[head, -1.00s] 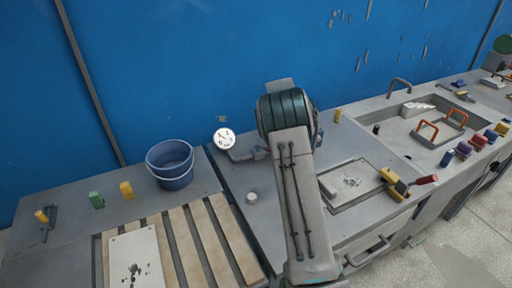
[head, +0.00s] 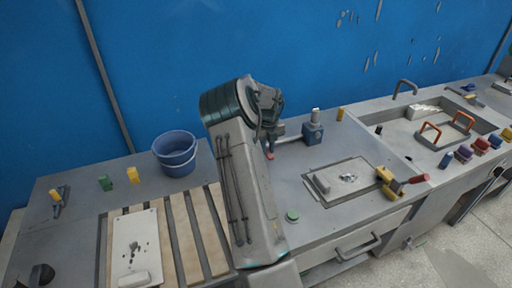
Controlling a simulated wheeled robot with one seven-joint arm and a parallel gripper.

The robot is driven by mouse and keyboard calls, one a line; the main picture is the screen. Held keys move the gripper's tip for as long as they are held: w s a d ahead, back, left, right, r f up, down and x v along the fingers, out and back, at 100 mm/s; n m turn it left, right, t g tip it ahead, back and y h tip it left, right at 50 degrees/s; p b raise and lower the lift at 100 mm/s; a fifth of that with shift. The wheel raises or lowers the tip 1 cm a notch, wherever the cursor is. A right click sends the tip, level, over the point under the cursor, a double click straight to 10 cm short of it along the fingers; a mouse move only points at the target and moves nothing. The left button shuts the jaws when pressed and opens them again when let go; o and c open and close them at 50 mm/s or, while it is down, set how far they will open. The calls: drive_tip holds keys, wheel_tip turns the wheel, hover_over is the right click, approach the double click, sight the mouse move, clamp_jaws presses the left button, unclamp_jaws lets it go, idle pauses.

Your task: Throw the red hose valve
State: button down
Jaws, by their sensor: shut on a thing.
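My gripper (head: 270,148) is in the middle of the picture, just right of my forearm, low over the grey bench. It is shut on a small red piece (head: 270,156), which looks like the handle of the red hose valve. Only a little of the red shows below the fingers, so its angle cannot be told. A grey pipe (head: 290,139) runs right from the gripper to a blue-grey box fitting (head: 313,132) with a pale top. The rest of the valve is hidden by my gripper and arm.
A blue bucket (head: 175,155) stands left of my arm, behind wooden slats (head: 187,240). A green button (head: 292,216) is right of my forearm. A sink with orange handles is farther right.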

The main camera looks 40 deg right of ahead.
idle(0.5)
drive_tip(key=c, duration=1.3)
unclamp_jaws()
drive_tip(key=shift+a, duration=0.1)
wheel_tip(320, 180, up, 14)
drive_tip(key=shift+f+b, duration=0.1)
drive_tip(key=shift+b, duration=0.5)
